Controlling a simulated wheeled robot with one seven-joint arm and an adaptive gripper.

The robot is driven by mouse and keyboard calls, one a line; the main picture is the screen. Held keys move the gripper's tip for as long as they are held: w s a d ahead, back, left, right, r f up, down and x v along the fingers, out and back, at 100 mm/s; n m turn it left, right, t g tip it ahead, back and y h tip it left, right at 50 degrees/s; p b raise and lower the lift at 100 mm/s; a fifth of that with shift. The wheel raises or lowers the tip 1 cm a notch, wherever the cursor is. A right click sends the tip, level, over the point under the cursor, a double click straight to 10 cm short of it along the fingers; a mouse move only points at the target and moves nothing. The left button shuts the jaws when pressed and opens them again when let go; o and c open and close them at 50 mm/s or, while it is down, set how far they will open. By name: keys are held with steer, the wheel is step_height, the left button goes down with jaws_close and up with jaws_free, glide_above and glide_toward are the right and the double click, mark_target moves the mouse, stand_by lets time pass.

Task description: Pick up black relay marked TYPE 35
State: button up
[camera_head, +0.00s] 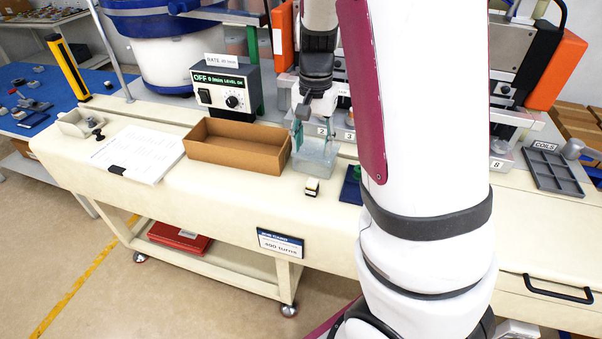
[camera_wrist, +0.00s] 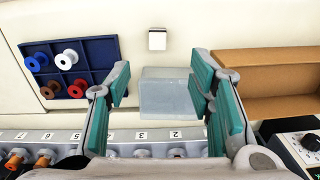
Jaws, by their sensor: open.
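A small black and cream block (camera_head: 312,187) stands on the bench in front of the clear box; it may be the relay, but no marking is readable. In the wrist view the small block (camera_wrist: 157,39) shows a pale face and a dark edge, beyond the fingertips. My gripper (camera_wrist: 162,84) is open, with teal pads apart and nothing held. In the head view my gripper (camera_head: 304,128) hangs over the clear box, behind the small block. The clear box (camera_wrist: 168,95) appears between the fingers in the wrist view; I cannot tell if they touch it.
An open cardboard tray (camera_head: 236,165) stands left of the clear box. A blue spool tray (camera_wrist: 95,62) with several spools lies on the other side. A numbered feeder row (camera_wrist: 100,137) runs behind. Bench surface around the small block is clear.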

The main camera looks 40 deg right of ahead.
mark_target(313, 181)
steer(key=f+p, duration=0.1)
steer(key=f, duration=1.3)
steer(key=shift+d, duration=0.2)
jaws_close()
